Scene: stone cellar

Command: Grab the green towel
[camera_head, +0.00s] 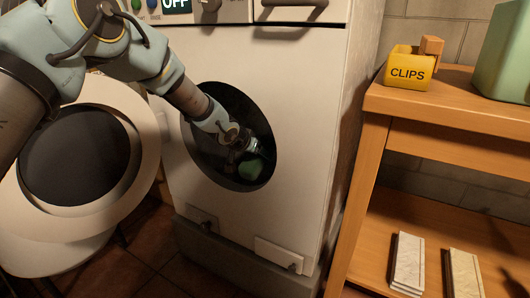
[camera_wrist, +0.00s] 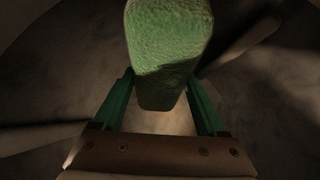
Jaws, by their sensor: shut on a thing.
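The green towel (camera_wrist: 167,45) is a thick, textured green bundle in the wrist view. Its lower end lies between the two green fingers of my gripper (camera_wrist: 162,95), which is shut on it. In the head view my gripper (camera_head: 246,146) reaches through the round opening of the white washing machine (camera_head: 305,120). The towel shows there as a dark green lump (camera_head: 251,168) just below the gripper, inside the drum. The far end of the towel is cut off by the wrist view's top edge.
The machine's round door (camera_head: 141,170) stands open at the left. A wooden shelf (camera_head: 377,105) at the right holds a yellow CLIPS box (camera_head: 408,72) and a green container (camera_head: 508,55). Pale slabs (camera_head: 408,262) lie on its lower board. The drum wall (camera_wrist: 50,85) surrounds the gripper.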

